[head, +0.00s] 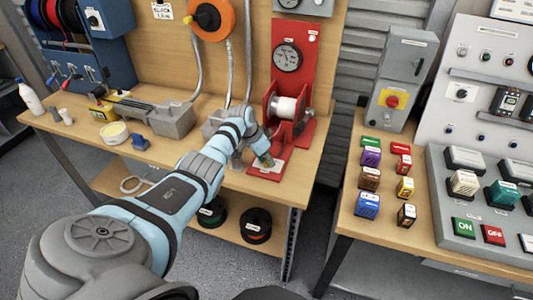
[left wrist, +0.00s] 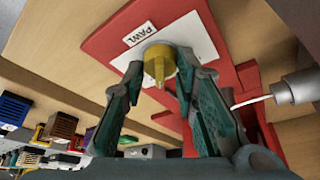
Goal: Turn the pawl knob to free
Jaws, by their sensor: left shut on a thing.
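The pawl knob (left wrist: 158,62) is yellow with a narrow raised grip. It sits on a white plate marked PAWL (left wrist: 139,34) on the red base of the winch stand, as the left wrist view shows. My left gripper (left wrist: 158,72) has its two fingers on either side of the knob and is shut on it. In the head view my left gripper (head: 264,160) is low at the front of the red winch stand (head: 291,80) and hides most of the knob. The knob's pointing direction against any marks is not readable. My right gripper is out of view.
The stand carries a dial gauge (head: 287,57) and a white rope drum (head: 286,107) just above my gripper. Coloured blocks (head: 370,157) and a control console (head: 480,190) are on the right table.

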